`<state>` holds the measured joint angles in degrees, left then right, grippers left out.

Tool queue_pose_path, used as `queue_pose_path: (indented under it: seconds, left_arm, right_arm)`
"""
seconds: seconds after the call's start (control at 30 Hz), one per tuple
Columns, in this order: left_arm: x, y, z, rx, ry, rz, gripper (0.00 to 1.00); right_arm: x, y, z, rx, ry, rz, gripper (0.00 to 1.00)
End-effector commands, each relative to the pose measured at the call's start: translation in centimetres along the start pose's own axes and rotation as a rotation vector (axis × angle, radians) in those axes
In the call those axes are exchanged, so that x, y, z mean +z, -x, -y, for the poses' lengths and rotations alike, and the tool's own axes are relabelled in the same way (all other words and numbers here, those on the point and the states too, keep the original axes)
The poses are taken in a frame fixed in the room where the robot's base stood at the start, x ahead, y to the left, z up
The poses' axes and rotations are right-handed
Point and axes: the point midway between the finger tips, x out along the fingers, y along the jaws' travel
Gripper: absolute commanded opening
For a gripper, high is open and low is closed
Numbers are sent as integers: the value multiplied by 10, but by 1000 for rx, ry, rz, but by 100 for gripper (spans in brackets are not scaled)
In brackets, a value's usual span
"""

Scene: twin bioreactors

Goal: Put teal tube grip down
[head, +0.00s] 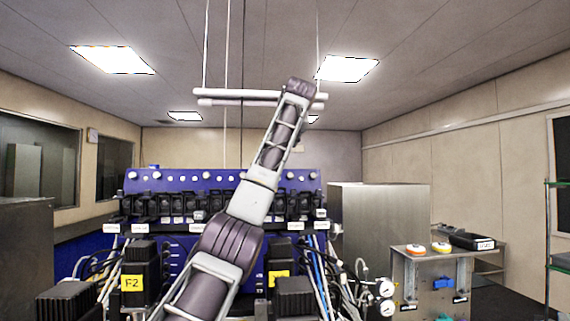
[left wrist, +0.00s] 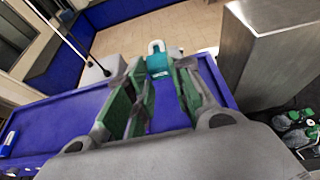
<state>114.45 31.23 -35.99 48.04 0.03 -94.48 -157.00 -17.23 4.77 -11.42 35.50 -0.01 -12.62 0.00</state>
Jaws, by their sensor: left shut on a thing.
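The teal tube grip (left wrist: 158,64) shows in the left wrist view at the far end of my left gripper (left wrist: 157,78), with a pale loop on its top. The gripper's green-padded fingers stand on either side of it and are shut on it. It is held above or in front of a blue surface (left wrist: 62,125); the gap cannot be judged. In the head view my left arm rises through the middle of the picture, and its gripper and the grip cannot be made out there. My right gripper is in neither view.
The blue bioreactor bench (head: 190,180) with black units and tubing stands behind my arm. A steel cabinet (head: 380,215) is right of it. Further right, a steel stand (head: 425,270) has gauges beside it and a black tray (head: 470,240) behind. White rails (head: 235,93) hang overhead.

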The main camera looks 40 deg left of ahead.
Motion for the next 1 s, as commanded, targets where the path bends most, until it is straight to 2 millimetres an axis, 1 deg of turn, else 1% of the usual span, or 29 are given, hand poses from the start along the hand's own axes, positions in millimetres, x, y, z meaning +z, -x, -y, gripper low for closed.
queue_pose_path:
  seconds: [0.3,0.5,1.0]
  left_arm:
    - [-23,-10,0,0,-1,0,2]
    - [-36,-15,0,0,-1,-1,2]
    - [-40,-16,0,0,1,0,2]
  right_arm:
    - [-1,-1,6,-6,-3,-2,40]
    - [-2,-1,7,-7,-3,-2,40]
    - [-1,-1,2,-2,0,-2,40]
